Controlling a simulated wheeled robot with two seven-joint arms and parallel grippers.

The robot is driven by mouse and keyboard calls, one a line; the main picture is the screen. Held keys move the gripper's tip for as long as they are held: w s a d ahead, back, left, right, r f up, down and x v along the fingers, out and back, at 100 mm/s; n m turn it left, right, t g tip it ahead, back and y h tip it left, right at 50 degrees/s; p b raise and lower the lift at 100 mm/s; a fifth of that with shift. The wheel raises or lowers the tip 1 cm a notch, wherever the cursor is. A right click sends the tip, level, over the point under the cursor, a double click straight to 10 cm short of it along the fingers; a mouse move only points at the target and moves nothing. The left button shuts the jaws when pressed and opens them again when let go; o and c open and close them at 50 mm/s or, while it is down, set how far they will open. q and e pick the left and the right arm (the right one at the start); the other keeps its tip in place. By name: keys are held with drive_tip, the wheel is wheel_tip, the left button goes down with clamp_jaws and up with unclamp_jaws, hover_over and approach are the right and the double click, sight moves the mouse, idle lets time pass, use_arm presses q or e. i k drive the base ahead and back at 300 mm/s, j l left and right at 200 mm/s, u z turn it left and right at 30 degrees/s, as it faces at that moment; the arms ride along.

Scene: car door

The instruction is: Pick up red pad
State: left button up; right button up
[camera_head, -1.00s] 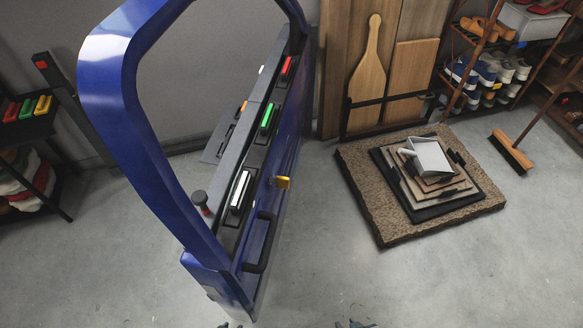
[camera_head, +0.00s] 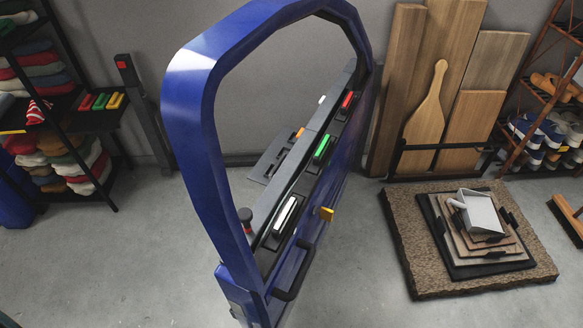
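A small red pad (camera_head: 88,102) lies on the dark shelf (camera_head: 60,122) at the left, beside a green pad (camera_head: 101,101) and a yellow pad (camera_head: 115,101). Another red piece (camera_head: 348,99) sits in a slot on the inner side of the blue car door (camera_head: 196,95), in line with a green piece (camera_head: 322,146) and a white piece (camera_head: 285,214). Neither of my grippers shows in the view, so whether they are open or shut is hidden.
The blue door stands in the middle of the floor. A black post (camera_head: 143,112) stands between shelf and door. Folded cloths (camera_head: 70,165) fill the rack. A stone slab (camera_head: 430,270) with stacked boards is at the right. Bare floor (camera_head: 110,260) lies front left.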

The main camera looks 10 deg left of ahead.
sight(89, 101)
drive_tip(key=j, duration=0.75)
drive_tip(key=j+u, duration=0.2)
drive_tip(key=j, duration=0.45)
drive_tip(key=i+j+u, duration=0.15)
drive_tip(key=j, duration=0.5)
drive_tip(key=j+u, duration=0.2)
drive_tip(key=j, duration=0.45)
drive_tip(key=i+j+u, duration=0.15)
drive_tip(key=i, duration=0.2)
drive_tip(key=i+j+u, duration=0.35)
drive_tip(key=i, duration=0.4)
drive_tip(key=i+l+u, duration=0.3)
drive_tip(key=i+l, duration=0.15)
drive_tip(key=l, duration=0.25)
drive_tip(key=i+l+u, duration=0.15)
drive_tip(key=l, duration=0.25)
drive_tip(key=i+l+u, duration=0.1)
drive_tip(key=l, duration=0.3)
drive_tip(key=l+u, duration=0.15)
drive_tip(key=l, duration=1.1)
